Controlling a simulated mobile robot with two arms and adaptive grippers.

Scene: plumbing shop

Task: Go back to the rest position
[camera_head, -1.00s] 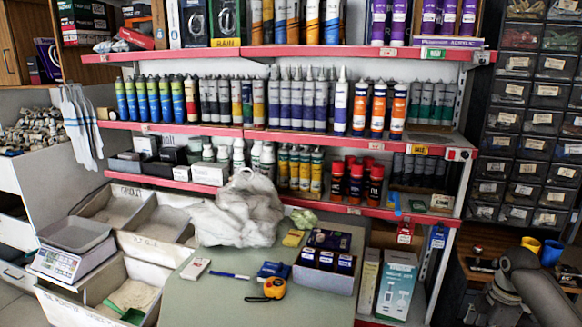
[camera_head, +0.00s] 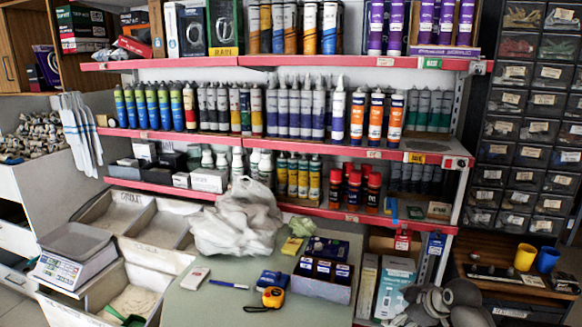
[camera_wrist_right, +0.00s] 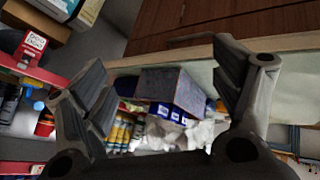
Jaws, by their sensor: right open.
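My right gripper (camera_wrist_right: 163,72) is open in the right wrist view, with its two dark fingers spread wide and nothing between them. Beyond the fingers, apart from them, are a grey-blue box (camera_wrist_right: 172,88) and a crumpled white plastic bag (camera_wrist_right: 165,135). In the head view, part of my right arm shows at the bottom right, in front of the lower shelf area. The right fingertips cannot be made out there. My left gripper is in neither current view.
A green-grey counter (camera_head: 215,305) holds a yellow tape measure (camera_head: 271,298), a blue pen (camera_head: 228,284), a box of small packs (camera_head: 322,284) and a plastic bag (camera_head: 238,222). Stocked shelves (camera_head: 290,140) stand behind. A scale (camera_head: 72,258) and bins are left, drawers (camera_head: 530,120) right.

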